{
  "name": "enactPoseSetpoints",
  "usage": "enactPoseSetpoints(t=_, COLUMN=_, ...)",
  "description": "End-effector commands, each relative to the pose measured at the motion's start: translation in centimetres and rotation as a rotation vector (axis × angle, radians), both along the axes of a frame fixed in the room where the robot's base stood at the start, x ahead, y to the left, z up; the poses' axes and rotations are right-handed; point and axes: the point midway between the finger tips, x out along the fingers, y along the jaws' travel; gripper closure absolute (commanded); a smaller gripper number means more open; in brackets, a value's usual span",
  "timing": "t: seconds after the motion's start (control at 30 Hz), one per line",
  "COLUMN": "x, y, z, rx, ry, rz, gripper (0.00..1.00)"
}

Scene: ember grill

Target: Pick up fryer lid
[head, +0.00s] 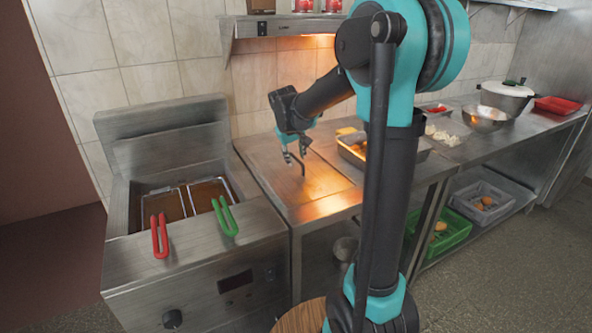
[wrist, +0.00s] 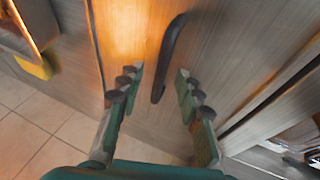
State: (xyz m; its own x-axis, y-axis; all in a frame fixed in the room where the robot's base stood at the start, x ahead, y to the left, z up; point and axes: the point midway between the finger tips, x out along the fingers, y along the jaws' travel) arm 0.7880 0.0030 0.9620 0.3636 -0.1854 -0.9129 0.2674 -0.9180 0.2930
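The fryer lid appears to be the flat brushed-metal plate (head: 262,160) on the counter just right of the fryer. Its surface (wrist: 225,45) fills much of the wrist view. A dark, bar-shaped handle (wrist: 170,58) rises from it, and part of the handle (head: 301,168) shows in the head view. My gripper (head: 294,157) is low over the plate, close to the handle. In the wrist view my gripper (wrist: 157,82) is open, fingers on either side of the handle's near end. The handle looks apart from both fingers; exact height is unclear.
The open fryer (head: 200,258) stands left, with two baskets having red (head: 159,236) and green (head: 224,216) handles. A food tray (head: 416,156) sits right of the plate, partly behind my arm. A shelf (head: 280,24) hangs above. A pot (head: 506,97) stands far right.

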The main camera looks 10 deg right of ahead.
Motion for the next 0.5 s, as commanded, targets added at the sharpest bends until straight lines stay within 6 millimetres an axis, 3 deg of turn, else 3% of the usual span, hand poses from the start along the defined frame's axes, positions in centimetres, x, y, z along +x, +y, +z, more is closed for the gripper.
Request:
enactPoseSetpoints(t=0.13, x=0.6, y=-0.3, z=-1.4, rx=0.000, ry=0.000, rz=-0.001, gripper=0.65)
enactPoseSetpoints(t=0.4, x=0.7, y=-0.3, z=-1.7, rx=0.000, ry=0.000, rz=0.000, gripper=0.65)
enactPoseSetpoints(t=0.5, x=0.7, y=-0.3, z=-1.7, rx=0.000, ry=0.000, rz=0.000, gripper=0.76)
